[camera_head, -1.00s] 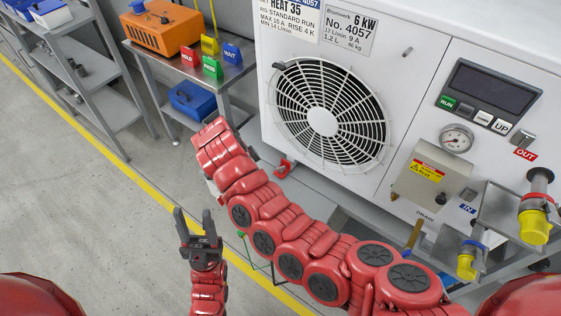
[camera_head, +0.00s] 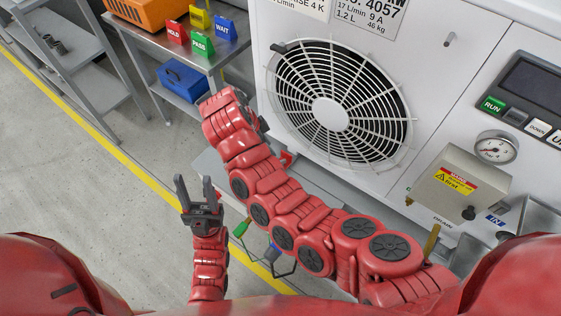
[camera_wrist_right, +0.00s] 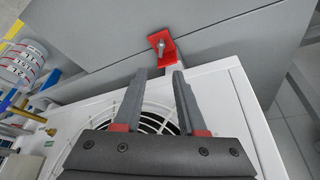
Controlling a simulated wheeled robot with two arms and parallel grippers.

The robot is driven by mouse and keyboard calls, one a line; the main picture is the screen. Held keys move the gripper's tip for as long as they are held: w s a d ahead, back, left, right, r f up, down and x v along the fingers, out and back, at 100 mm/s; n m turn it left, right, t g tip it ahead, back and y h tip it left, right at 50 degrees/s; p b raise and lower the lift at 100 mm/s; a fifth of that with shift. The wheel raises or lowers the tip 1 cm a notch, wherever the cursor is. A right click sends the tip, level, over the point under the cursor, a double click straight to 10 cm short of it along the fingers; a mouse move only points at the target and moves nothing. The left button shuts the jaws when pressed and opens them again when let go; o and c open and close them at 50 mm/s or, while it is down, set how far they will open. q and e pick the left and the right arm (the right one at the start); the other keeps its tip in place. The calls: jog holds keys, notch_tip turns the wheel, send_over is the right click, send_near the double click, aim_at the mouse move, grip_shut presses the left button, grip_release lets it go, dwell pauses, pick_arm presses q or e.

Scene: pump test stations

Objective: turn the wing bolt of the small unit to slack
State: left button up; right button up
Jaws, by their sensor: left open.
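The white unit with the round fan grille (camera_head: 265,60) fills the right of the head view. A red bracket (camera_wrist_right: 162,45) with a small metal bolt shows ahead of my right gripper (camera_wrist_right: 160,72) in the right wrist view. I cannot tell whether this is the wing bolt. The right gripper is open and empty, its fingers pointing towards the bracket but apart from it. A red part (camera_head: 286,158) shows low beside the fan. My left gripper (camera_head: 194,184) is open and empty above the floor.
A metal side table (camera_head: 225,58) carries an orange box and colored signs, with a blue toolbox (camera_head: 183,80) below. A grey shelf rack (camera_head: 90,75) stands at left. A metal box with a yellow label (camera_head: 455,190) and a gauge (camera_head: 497,147) are at right. Floor at left is clear.

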aim_at(282, 160)
jog(key=b+x, duration=0.6)
jog(key=x, duration=0.4)
jog(key=shift+w+f, duration=0.15)
jog(key=shift+f, duration=0.15)
jog(key=shift+c, duration=0.2)
grip_shut()
